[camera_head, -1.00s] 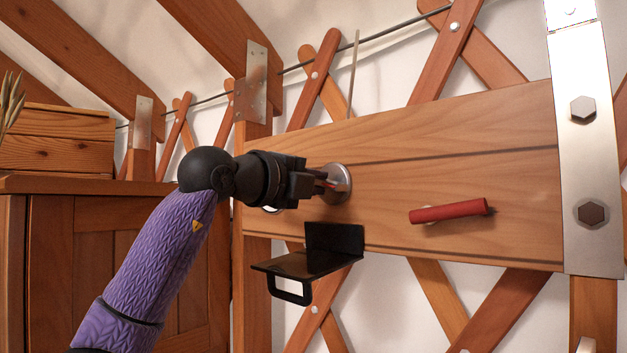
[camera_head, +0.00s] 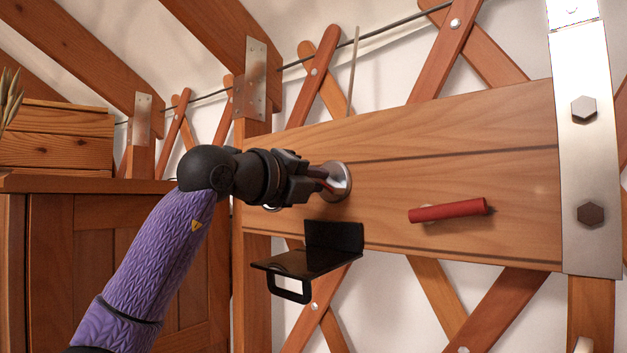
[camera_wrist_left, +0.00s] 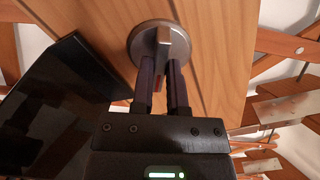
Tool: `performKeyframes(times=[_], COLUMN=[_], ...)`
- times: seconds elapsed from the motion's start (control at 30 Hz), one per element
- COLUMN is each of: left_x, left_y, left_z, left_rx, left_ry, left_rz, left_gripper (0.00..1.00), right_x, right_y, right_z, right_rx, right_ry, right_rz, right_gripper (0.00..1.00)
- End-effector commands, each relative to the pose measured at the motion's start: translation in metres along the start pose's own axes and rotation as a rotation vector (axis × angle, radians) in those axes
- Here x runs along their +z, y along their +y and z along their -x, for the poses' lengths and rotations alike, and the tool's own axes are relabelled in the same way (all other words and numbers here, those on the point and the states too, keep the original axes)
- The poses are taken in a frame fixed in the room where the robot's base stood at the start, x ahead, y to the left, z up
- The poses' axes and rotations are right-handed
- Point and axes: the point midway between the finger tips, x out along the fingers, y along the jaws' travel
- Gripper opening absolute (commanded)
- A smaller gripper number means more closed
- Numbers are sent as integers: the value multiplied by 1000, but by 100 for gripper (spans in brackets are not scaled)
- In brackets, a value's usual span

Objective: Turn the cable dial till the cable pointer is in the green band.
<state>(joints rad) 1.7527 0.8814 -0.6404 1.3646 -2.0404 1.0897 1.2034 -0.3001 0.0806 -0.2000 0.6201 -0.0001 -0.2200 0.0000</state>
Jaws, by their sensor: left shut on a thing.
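The dial (camera_head: 343,181) is a round metal knob on the wooden board, with a raised grip bar that shows in the left wrist view (camera_wrist_left: 145,48). My left gripper (camera_head: 324,182) reaches it from the left and is shut on the bar; its two fingers (camera_wrist_left: 163,78) lie on either side of it. The fingers hide part of the dial in the head view. A thin pale upright rod (camera_head: 353,72) stands above the board's top edge; I cannot tell whether it is the cable pointer. I see no green band. My right gripper is not in view.
A black bracket shelf (camera_head: 308,262) sits just below the dial, close under my gripper. A red handle (camera_head: 448,211) sticks out of the board (camera_head: 480,150) to the right. A wooden cabinet (camera_head: 130,240) stands at the left. A dark cable (camera_head: 395,32) runs along the wall above.

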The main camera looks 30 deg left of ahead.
Motion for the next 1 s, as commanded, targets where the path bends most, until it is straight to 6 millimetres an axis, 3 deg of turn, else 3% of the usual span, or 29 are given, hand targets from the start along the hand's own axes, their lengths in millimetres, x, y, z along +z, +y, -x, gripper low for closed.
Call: performKeyframes(times=[0.07, 0.1, 0.23, 0.57, 0.8, 1.0], left_x=[-3, -3, -2, -1, -3, -2], left_y=[4, 4, 3, 2, 6, 3], left_z=[-2, -2, -1, 5, 62, 94], left_rx=[13, 13, 9, 2, 3, 5], left_ry=[8, 8, 6, 2, 0, 3], left_rz=[0, 0, 1, 0, 0, 0], left_gripper=[0, 24, 52, 54, 54, 54], right_x=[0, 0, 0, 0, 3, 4], right_y=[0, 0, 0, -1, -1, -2], right_z=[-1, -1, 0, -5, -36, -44], right_rx=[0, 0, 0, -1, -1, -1], right_ry=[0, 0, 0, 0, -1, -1], right_rz=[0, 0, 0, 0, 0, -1], right_gripper=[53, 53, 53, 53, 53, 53])
